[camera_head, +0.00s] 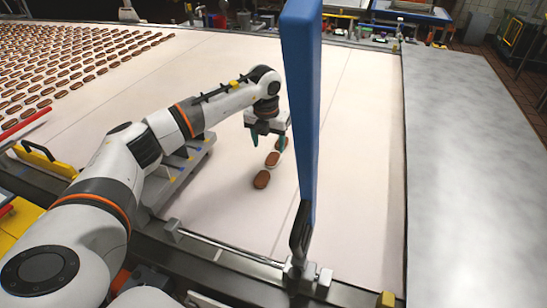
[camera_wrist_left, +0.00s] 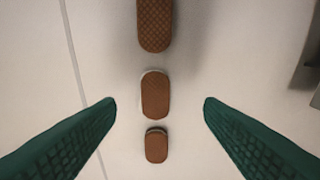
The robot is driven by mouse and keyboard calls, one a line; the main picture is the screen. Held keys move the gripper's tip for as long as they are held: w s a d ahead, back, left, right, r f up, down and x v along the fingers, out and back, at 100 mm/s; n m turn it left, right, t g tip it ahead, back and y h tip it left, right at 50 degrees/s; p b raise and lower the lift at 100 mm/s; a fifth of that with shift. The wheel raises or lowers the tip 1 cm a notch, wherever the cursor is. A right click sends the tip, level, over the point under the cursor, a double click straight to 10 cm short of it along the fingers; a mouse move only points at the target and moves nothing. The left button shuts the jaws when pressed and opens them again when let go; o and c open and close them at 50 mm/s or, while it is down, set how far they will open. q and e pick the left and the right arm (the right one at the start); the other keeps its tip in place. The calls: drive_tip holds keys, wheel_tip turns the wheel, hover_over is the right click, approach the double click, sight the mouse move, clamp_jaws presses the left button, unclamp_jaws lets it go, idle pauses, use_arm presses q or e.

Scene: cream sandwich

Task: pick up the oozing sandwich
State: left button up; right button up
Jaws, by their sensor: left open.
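Three brown cream sandwiches lie in a row on the pale belt. In the left wrist view, the middle sandwich (camera_wrist_left: 155,96) has white cream showing along its upper edge. The largest sandwich (camera_wrist_left: 155,27) is cut by the top of the picture and shows no clear cream. My left gripper (camera_wrist_left: 160,102) is open, its green fingers apart on both sides of the middle sandwich in the picture, not touching it. In the head view, my left gripper (camera_head: 269,144) is above the row, near the front sandwich (camera_head: 261,180) and middle sandwich (camera_head: 272,160).
A tall blue panel (camera_head: 301,110) stands just right of my left gripper and hides part of the belt (camera_head: 352,150). Many sandwiches (camera_head: 70,65) lie in rows at the far left. A grey metal table (camera_head: 470,160) is at right, bare.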

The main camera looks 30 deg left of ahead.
sight(273, 158)
use_arm(q)
drive_tip(key=f, duration=0.1)
drive_tip(key=w+f+p, duration=0.1)
drive_tip(key=f, duration=0.3)
drive_tip(key=shift+w+d+f+p, duration=0.25)
drive_tip(key=shift+p, duration=0.15)
drive_tip(key=shift+f, duration=0.15)
drive_tip(key=c, duration=1)
wheel_tip(273, 158, up, 9)
drive_tip(key=shift+f+b, duration=0.1)
drive_tip(key=shift+b, duration=0.95)
drive_tip(key=shift+c, duration=0.3)
drive_tip(key=shift+r, duration=0.6)
